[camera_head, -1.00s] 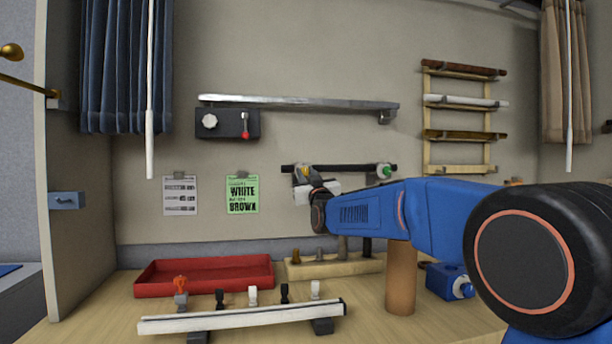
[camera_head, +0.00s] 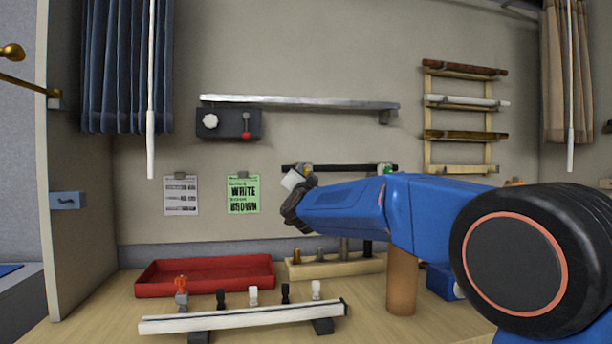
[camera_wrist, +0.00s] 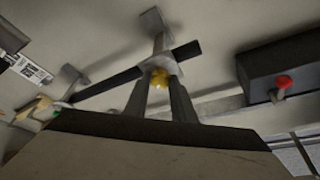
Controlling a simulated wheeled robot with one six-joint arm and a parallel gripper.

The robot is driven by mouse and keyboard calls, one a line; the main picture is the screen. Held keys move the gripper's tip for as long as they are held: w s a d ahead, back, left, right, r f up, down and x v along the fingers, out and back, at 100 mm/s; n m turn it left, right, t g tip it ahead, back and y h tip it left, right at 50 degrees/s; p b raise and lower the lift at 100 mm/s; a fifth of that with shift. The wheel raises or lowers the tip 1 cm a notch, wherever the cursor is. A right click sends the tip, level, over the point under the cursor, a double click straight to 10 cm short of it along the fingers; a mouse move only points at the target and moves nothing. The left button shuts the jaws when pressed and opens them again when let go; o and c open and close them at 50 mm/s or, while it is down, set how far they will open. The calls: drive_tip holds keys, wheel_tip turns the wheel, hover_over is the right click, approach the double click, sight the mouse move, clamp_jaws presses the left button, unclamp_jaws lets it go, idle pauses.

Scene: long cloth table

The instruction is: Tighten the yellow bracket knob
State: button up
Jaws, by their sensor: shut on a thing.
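The yellow knob (camera_wrist: 159,77) sits on the left bracket (camera_wrist: 152,27) of a dark rod (camera_wrist: 120,83), seen in the wrist view. The fingers of my gripper (camera_wrist: 161,88) are closed around the knob's sides. In the head view, my gripper (camera_head: 298,182) is at the left end of the dark rod (camera_head: 345,168) on the wall, tilted up to the left. Only a bit of yellow shows there, because my gripper covers most of the knob. A green knob (camera_head: 388,169) is on the right bracket, partly behind my arm.
Above are a metal shelf rail (camera_head: 300,101) and a dark box (camera_head: 228,123) with a white dial and red-tipped lever. Below stand a red tray (camera_head: 205,290), a wooden peg block (camera_head: 340,267) and a white rail (camera_head: 240,320) with several clips. A brown cylinder (camera_head: 401,285) stands under my arm.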

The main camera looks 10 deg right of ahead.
drive_tip(key=m+g, duration=0.1)
drive_tip(key=m, duration=0.2)
drive_tip(key=m+g+h, duration=0.1)
drive_tip(key=m, duration=0.3)
drive_tip(key=shift+a+r+h, duration=0.1)
drive_tip(key=shift+h, duration=0.2)
drive_tip(key=shift+r+m+g, duration=0.1)
drive_tip(key=shift+m+g, duration=1)
drive_tip(key=shift+m, duration=1.2)
drive_tip(key=o, duration=1)
drive_tip(key=shift+s, duration=0.1)
drive_tip(key=v, duration=1.7)
